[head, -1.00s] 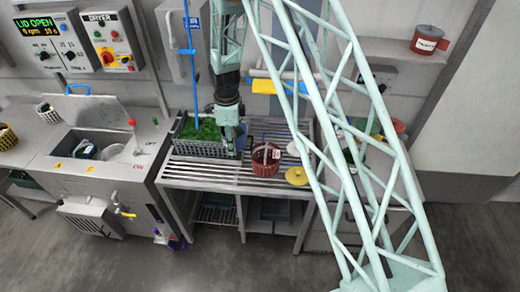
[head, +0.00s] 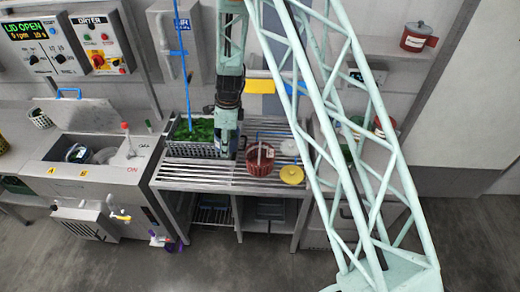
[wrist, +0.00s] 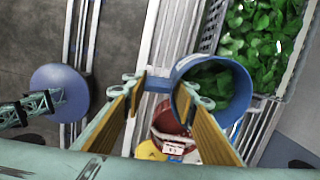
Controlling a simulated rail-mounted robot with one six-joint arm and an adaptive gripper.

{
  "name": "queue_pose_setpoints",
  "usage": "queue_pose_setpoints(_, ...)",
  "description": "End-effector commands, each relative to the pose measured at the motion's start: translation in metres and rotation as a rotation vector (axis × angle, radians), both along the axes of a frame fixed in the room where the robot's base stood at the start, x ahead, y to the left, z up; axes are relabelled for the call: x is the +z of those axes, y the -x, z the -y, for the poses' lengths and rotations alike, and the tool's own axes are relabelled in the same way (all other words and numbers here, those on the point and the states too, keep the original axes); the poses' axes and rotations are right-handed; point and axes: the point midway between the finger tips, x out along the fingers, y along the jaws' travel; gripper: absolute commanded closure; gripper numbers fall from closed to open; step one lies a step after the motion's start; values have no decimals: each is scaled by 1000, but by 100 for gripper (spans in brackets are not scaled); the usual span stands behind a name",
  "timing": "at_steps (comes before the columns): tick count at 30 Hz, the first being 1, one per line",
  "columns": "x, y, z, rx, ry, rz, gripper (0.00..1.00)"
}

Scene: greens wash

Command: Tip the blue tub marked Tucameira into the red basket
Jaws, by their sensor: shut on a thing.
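The blue tub (wrist: 247,92) shows in the wrist view with its round mouth toward the camera and green leaves visible through it. My gripper (wrist: 159,83) is shut on the tub's blue side tab (wrist: 158,84), with the tub body right of the fingertips. I see no readable marking on the tub. The red basket (head: 260,160) stands on the slatted table, just right of my gripper (head: 227,152) in the head view. It also shows in the wrist view (wrist: 172,118), below the fingertips and partly hidden, with a white label.
A grey crate of greens (head: 180,151) stands left of my gripper. A yellow disc (head: 291,174) and a pale disc (head: 289,147) lie right of the basket. The slatted table (head: 200,176) is bare at its front. A sink unit (head: 85,172) stands at left.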

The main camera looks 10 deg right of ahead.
Motion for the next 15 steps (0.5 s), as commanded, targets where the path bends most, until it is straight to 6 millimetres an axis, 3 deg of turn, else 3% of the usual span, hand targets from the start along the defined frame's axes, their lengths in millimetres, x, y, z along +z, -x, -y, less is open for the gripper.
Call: queue_pose_setpoints(15,-5,4,17,-2,-150,40,93)
